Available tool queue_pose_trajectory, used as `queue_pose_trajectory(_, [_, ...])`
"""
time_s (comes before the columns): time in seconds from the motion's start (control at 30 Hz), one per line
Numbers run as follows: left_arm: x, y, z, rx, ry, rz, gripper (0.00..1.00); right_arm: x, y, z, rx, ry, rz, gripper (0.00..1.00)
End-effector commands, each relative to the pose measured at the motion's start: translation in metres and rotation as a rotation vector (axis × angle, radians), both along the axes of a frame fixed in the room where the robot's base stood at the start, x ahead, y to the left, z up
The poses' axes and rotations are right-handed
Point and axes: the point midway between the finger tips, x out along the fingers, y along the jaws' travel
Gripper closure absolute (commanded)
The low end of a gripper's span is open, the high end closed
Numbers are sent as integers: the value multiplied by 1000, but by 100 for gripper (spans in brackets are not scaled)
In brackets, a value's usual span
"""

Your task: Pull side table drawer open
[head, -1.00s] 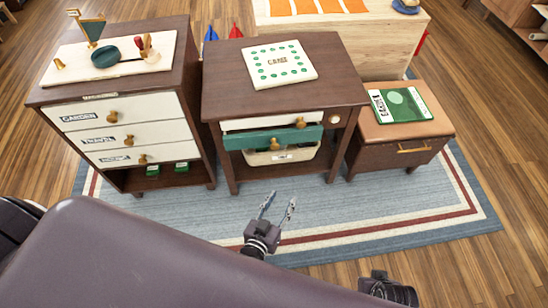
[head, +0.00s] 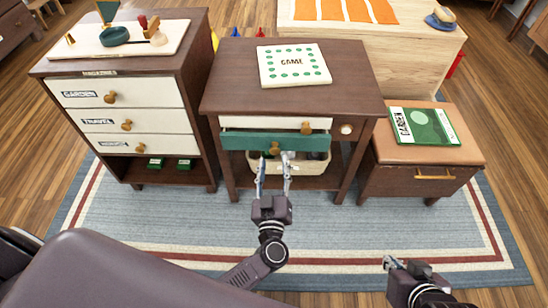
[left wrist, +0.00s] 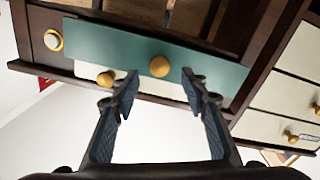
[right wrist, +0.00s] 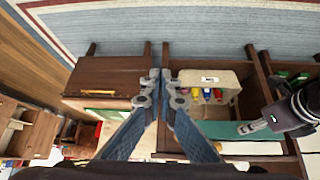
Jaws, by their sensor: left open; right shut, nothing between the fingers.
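The side table (head: 235,75) stands in the middle of the head view. It has a white drawer (head: 260,123) above a green drawer (head: 245,141), each with a round golden knob. My left gripper (head: 274,163) is open in front of the green drawer, its fingertips near the green drawer's knob (head: 275,149). In the left wrist view the green drawer's knob (left wrist: 159,65) lies ahead of the parted fingers (left wrist: 162,85), not gripped. How far the green drawer stands out I cannot tell. My right gripper (head: 393,264) is shut and empty, low at the right.
A tan basket (head: 315,164) with items sits under the green drawer. A game box (head: 285,76) lies on top. The rug (head: 340,220) in front is clear.

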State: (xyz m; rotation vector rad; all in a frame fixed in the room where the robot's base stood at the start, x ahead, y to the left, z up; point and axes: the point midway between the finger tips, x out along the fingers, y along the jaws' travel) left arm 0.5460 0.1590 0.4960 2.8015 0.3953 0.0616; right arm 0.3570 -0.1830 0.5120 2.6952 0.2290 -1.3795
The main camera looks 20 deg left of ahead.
Motion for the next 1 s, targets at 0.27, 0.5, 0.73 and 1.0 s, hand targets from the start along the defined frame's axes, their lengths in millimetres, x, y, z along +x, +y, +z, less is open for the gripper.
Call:
queue_pose_trajectory(0.27, [28,8,-1,0,-1,-1,59,34,12,19,35,-160,12,100])
queue_pose_trajectory(0.5, [34,10,0,0,0,0,59,41,14,26,43,-197,15,100])
queue_pose_trajectory(0.73, [33,10,0,0,0,0,66,41,14,26,43,-197,15,100])
queue_pose_trajectory(1.0, [33,10,0,0,0,0,96,41,14,26,43,-197,15,100])
